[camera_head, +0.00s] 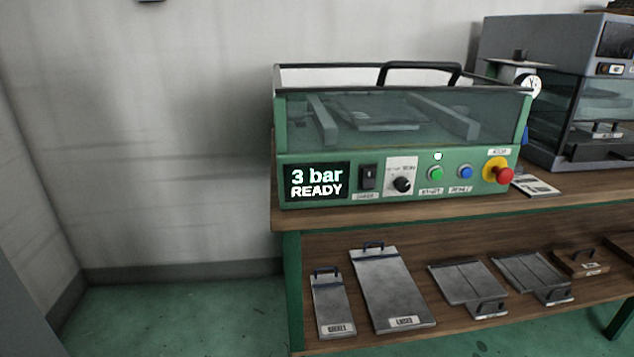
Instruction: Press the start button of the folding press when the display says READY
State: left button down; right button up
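The green folding press (395,190) stands on the wooden bench, its clear cover with a black handle (420,68) down over the inside. Its display (317,182) reads "3 bar READY" in white on black. A blue button (465,172) and a red stop button (503,175) on yellow are further right. Neither gripper is in view.
The bench top (400,215) has a narrow clear strip before the press. A grey machine (550,90) with a gauge (530,85) stands at the right. Several metal panels (400,290) with handles lie on the lower shelf. The green floor (180,315) at left is clear.

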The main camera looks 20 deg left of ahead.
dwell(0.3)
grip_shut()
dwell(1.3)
